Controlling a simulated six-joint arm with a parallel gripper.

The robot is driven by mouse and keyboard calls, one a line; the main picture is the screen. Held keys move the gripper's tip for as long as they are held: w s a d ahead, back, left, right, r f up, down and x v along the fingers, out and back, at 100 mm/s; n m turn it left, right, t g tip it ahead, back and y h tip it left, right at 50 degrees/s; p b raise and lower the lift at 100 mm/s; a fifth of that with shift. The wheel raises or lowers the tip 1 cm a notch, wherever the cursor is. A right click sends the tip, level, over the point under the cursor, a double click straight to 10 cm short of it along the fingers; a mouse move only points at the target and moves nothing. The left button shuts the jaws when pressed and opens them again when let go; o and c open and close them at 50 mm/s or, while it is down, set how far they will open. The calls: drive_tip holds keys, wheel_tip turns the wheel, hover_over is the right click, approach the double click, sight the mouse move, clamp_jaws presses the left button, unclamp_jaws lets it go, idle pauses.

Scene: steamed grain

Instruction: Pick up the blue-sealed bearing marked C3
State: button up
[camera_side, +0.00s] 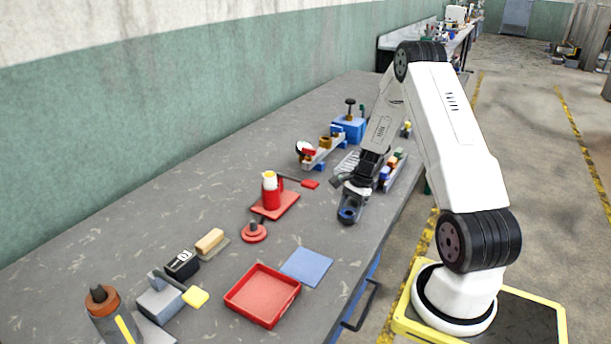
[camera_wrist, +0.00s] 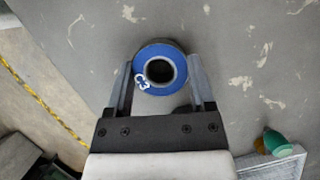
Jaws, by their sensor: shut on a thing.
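The blue-sealed bearing (camera_wrist: 177,54) is a ring with a dark centre hole and a white C3 mark on its lower left in the wrist view. My gripper (camera_wrist: 160,78) is shut on it, with one grey finger on each side of the ring. In the side view my gripper (camera_side: 349,207) points down over the grey bench, and the blue bearing (camera_side: 347,215) shows at the fingertips. I cannot tell whether the bearing touches the bench or is held just above it.
A red tray (camera_side: 262,322) and a blue mat (camera_side: 307,267) lie toward the front. A red stand (camera_side: 275,206) is left of my gripper. A rack of coloured parts (camera_side: 393,170) stands close behind it. The bench around the bearing is clear.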

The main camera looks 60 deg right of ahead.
drive_tip(key=shift+r, duration=0.7)
drive_tip(key=s+a+r, duration=0.8)
drive_tip(key=s+r, duration=0.3)
drive_tip(key=shift+s, duration=0.2)
drive_tip(key=shift+r, duration=0.1)
